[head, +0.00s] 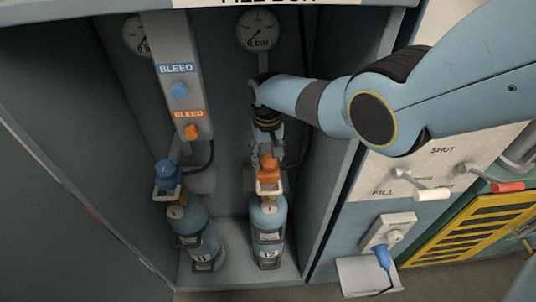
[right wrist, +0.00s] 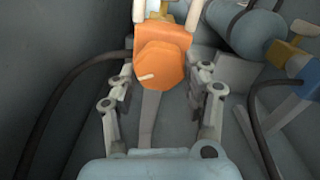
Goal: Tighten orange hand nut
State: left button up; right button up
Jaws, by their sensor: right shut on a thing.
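The orange hand nut (head: 268,167) sits on top of the right-hand cylinder (head: 268,222) inside the cabinet. In the right wrist view the orange hand nut (right wrist: 162,64) fills the top middle, with a pale mark on its face. My right gripper (head: 266,150) comes down onto the nut from above. In the right wrist view its fingers (right wrist: 163,72) lie on both sides of the nut, shut on it. The fingertips are partly hidden by the nut. My left gripper is not in view.
A second cylinder (head: 194,238) with a blue hand nut (head: 168,174) stands to the left. A grey post carries a blue bleed knob (head: 180,91) and an orange bleed knob (head: 191,132). The cabinet's side walls are close. Levers (head: 432,193) stick out on the right panel.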

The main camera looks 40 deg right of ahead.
jog(key=n, duration=0.4)
jog(key=shift+a+n, duration=0.1)
jog(key=shift+n, duration=0.2)
jog(key=n, duration=0.5)
jog(key=shift+a+p, duration=0.1)
jog(key=shift+p, duration=0.25)
jog(key=n, duration=0.5)
jog(key=shift+a, duration=0.1)
jog(key=n, duration=0.5)
jog(key=shift+s, duration=0.15)
jog(key=n, duration=0.6)
jog(key=shift+s+n+p, duration=0.15)
jog(key=shift+n+p, duration=0.15)
jog(key=shift+p, duration=0.1)
jog(key=n, duration=0.6)
jog(key=shift+s, duration=0.1)
jog(key=n+b, duration=0.1)
jog(key=n, duration=0.1)
jog(key=shift+f+n, duration=0.15)
jog(key=shift+n, duration=0.25)
jog(key=n+b, duration=0.2)
jog(key=shift+b, duration=0.3)
